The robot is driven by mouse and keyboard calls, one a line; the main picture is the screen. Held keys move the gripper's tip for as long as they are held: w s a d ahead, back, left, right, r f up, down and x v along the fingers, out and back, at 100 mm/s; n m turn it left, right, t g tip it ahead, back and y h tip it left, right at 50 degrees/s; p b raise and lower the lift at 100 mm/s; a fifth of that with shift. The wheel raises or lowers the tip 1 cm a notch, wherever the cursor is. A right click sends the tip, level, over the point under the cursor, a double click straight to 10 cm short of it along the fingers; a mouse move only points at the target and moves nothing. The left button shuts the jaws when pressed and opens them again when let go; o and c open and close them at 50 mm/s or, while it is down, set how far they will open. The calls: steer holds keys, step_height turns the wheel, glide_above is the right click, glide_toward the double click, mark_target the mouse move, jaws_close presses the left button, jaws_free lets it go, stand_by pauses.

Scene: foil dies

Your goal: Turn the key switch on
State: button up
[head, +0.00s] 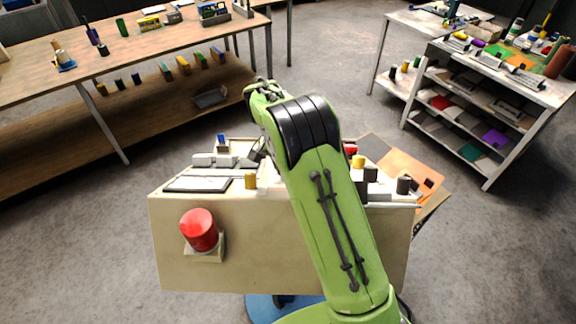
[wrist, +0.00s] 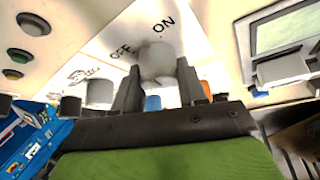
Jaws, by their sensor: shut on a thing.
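The key switch (wrist: 157,58) shows in the wrist view as a pale rounded knob on a light panel, with OFF printed to its upper left and ON above it. My gripper (wrist: 159,72) has one dark finger on each side of the knob and is shut on it. The fingers and their shadow hide the lower part, so I cannot tell exactly which mark it points to. In the head view my green arm reaches over the console (head: 180,263), and the key switch is hidden there.
The wrist view shows several round buttons (wrist: 20,55) at left and a framed screen (wrist: 285,30) at right. In the head view a red mushroom button (head: 198,229) sits on the console's near face. A wooden bench (head: 130,60) and a shelf unit (head: 480,105) stand apart, with open floor between.

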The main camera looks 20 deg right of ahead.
steer(key=shift+m+g+h, duration=0.6)
steer(key=shift+m, duration=0.9)
steer(key=o, duration=1.1)
steer(key=shift+c, duration=0.2)
steer(key=shift+w, duration=0.1)
steer(key=v, duration=0.7)
steer(key=shift+r, duration=0.2)
steer(key=shift+w+a, duration=0.1)
